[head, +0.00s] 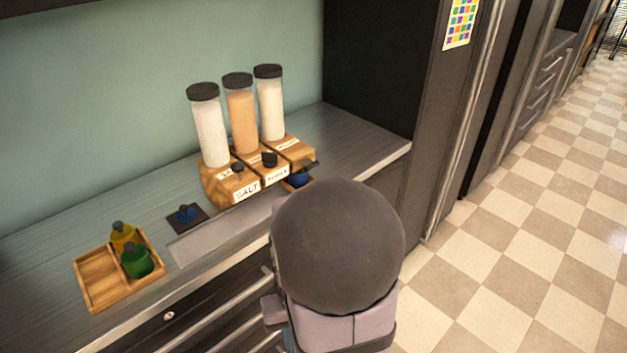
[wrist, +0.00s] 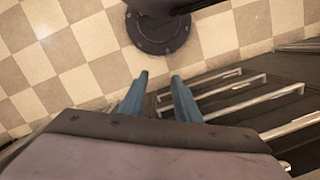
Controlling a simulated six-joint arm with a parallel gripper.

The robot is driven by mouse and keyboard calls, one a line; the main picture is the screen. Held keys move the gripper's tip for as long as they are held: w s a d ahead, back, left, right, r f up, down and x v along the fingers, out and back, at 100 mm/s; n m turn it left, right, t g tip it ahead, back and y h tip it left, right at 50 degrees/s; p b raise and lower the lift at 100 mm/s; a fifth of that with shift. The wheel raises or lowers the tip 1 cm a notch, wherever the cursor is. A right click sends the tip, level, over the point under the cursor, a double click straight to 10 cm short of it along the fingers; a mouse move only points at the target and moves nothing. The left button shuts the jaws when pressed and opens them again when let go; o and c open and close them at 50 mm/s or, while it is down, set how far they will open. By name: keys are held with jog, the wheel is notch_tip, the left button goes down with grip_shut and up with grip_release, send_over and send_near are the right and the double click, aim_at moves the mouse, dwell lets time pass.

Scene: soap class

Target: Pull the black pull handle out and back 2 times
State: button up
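A wooden dispenser (head: 217,187) stands on the counter against the wall, with three tall clear containers on top. Small black knobs or handles show at its front: a left one (head: 237,168), a middle one (head: 269,159) and a right one (head: 311,166). I cannot tell for sure which is the pull handle. A small blue jar (head: 299,179) sits below the right one, partly hidden. My gripper (wrist: 160,75) shows two blue fingers apart with nothing between them. It points down over the floor beside the drawers, away from the dispenser. In the head view my arm hides most of it.
A wooden tray (head: 98,268) holds a yellow and a green bottle at the counter's left. Drawer handles (wrist: 290,125) jut from the counter front. A dark tall cabinet (head: 375,70) bounds the right. The checkered floor (head: 530,230) is clear.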

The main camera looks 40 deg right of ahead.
jog(key=s+d+f+m+b, duration=0.35)
jog(key=s+d+f, duration=0.25)
jog(key=d+f, duration=0.6)
jog(key=w+d+n+t+h, duration=0.5)
jog(key=w+d+n, duration=0.1)
jog(key=w+d, duration=0.35)
jog(key=w+d+r+n+t+h, duration=0.1)
jog(key=w+d+r+n+t, duration=0.25)
jog(key=w+r, duration=0.25)
jog(key=w+d+r+n+t+h, duration=0.2)
jog(key=w+r+n+t, duration=0.15)
jog(key=w+r, duration=0.2)
jog(key=w+a+r+n+t, duration=0.1)
jog(key=r+n+t, duration=0.3)
jog(key=r, duration=0.4)
jog(key=w+a+r+n+t, duration=0.2)
jog(key=r+n+t, duration=0.2)
jog(key=r, duration=0.4)
jog(key=shift+w+n+h, duration=0.2)
jog(key=shift+n+h, duration=0.1)
jog(key=shift+n, duration=0.05)
